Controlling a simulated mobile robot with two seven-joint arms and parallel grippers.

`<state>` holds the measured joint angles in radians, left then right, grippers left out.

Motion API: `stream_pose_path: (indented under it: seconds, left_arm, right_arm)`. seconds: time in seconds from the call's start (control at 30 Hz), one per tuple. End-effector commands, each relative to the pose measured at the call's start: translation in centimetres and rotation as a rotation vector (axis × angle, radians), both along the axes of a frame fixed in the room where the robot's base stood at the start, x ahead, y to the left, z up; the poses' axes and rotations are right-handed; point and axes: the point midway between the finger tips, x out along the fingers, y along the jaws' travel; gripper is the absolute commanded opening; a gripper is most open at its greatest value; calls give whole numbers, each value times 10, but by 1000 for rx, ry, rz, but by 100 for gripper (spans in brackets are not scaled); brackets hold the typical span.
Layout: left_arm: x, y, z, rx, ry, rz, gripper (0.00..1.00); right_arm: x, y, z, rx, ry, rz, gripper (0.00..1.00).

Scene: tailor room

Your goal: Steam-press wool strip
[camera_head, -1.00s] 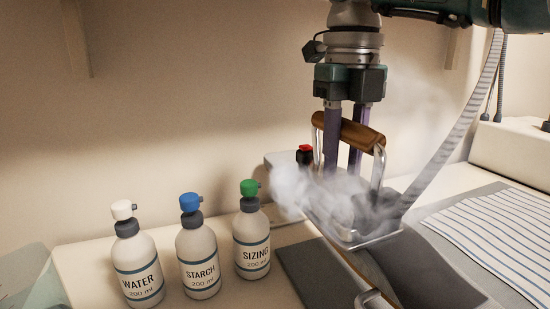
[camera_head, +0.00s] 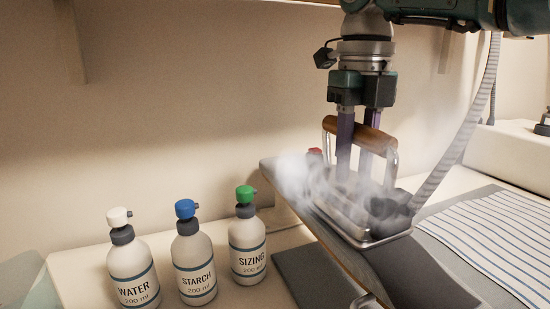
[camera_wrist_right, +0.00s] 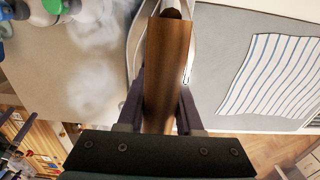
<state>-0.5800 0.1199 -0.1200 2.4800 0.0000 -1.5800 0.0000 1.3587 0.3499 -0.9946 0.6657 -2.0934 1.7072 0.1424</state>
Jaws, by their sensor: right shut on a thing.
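My right gripper (camera_head: 357,165) is shut on the wooden handle (camera_head: 360,132) of a steam iron (camera_head: 355,228). The handle also shows between its fingers in the right wrist view (camera_wrist_right: 167,70). The iron's metal base is low over a narrow grey pressing board (camera_head: 335,240), with white steam around it. I cannot tell whether its sole touches. A dark grey cloth (camera_head: 425,275), perhaps the wool strip, lies on the board in front of the iron. The iron hides what is under it.
White-, blue- and green-capped bottles, water (camera_head: 133,272), starch (camera_head: 194,268) and sizing (camera_head: 247,250), stand left of the board. A striped cloth (camera_head: 490,235) lies at right. A ribbed hose (camera_head: 455,150) rises behind the iron. A red-topped thing (camera_head: 314,151) is mostly hidden behind it.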

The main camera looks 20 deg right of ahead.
Motion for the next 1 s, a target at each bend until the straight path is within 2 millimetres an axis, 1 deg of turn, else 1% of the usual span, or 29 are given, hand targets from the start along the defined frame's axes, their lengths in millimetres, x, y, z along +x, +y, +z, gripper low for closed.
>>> stream_pose_path:
  seconds: [0.03, 0.47, 0.57, 1.0]
  left_arm:
    - [0, 0, 1, 0, 0, 0, 80]
    - [0, 0, 2, 0, 0, 0, 80]
    - [0, 0, 6, 0, 0, 0, 80]
    - [0, 0, 34, 0, 0, 0, 80]
  right_arm:
    - [2, -1, 4, 1, -7, -1, 0]
    - [2, -2, 5, 2, -8, 1, 0]
    - [2, -2, 9, 2, -8, 1, 0]
    - [2, -2, 39, 2, -8, 1, 0]
